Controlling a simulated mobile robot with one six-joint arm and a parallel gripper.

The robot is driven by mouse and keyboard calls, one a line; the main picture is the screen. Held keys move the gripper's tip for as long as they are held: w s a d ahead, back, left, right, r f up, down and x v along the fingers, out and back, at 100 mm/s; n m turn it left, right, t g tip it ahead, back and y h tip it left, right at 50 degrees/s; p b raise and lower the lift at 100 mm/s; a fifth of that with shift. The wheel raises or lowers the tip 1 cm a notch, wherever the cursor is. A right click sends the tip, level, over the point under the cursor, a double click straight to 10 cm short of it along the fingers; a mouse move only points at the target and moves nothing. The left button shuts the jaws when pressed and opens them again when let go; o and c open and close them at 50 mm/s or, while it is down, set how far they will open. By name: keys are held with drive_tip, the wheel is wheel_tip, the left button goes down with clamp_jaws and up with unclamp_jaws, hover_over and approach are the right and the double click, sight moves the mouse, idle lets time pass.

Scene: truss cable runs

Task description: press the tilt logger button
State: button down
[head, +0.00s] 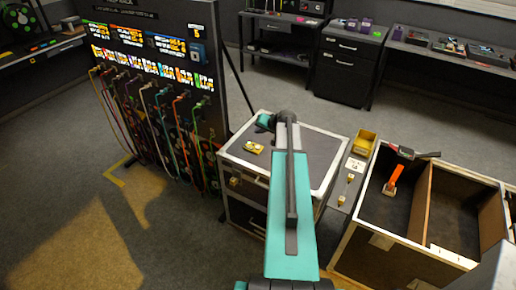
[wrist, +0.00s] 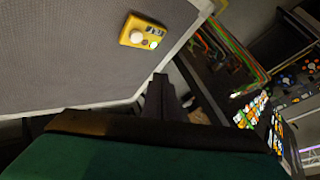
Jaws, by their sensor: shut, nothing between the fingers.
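The tilt logger is a small yellow box (head: 253,147) lying on the grey top of a flight case (head: 315,150). The wrist view shows the yellow box (wrist: 132,22) closer, with a round white button (wrist: 137,37), a small display and a lit green light. My gripper (wrist: 160,82) is shut and empty. In the wrist view its dark fingertips are below and to the right of the logger, apart from it. In the head view my teal arm crosses the case and hides part of its top; my fingertips cannot be made out clearly there.
A panel (head: 165,60) with several hanging coloured cables stands left of the case. An open, divided crate (head: 365,255) with an orange-handled tool (head: 393,178) stands at the right. A yellow bin (head: 364,143) is beside the case. Floor is clear behind.

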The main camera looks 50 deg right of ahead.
wheel_tip(320, 180, down, 5)
drive_tip(key=shift+r+b, duration=0.2)
drive_tip(key=shift+b, duration=0.35)
drive_tip(key=shift+f+b, duration=0.95)
drive_tip(key=shift+f, duration=0.15)
drive_tip(key=shift+f+b, duration=0.9)
drive_tip(key=shift+b, duration=0.3)
idle(2.1)
drive_tip(key=shift+r, duration=0.95)
drive_tip(key=shift+r+p, duration=1)
drive_tip(key=shift+r, duration=1.5)
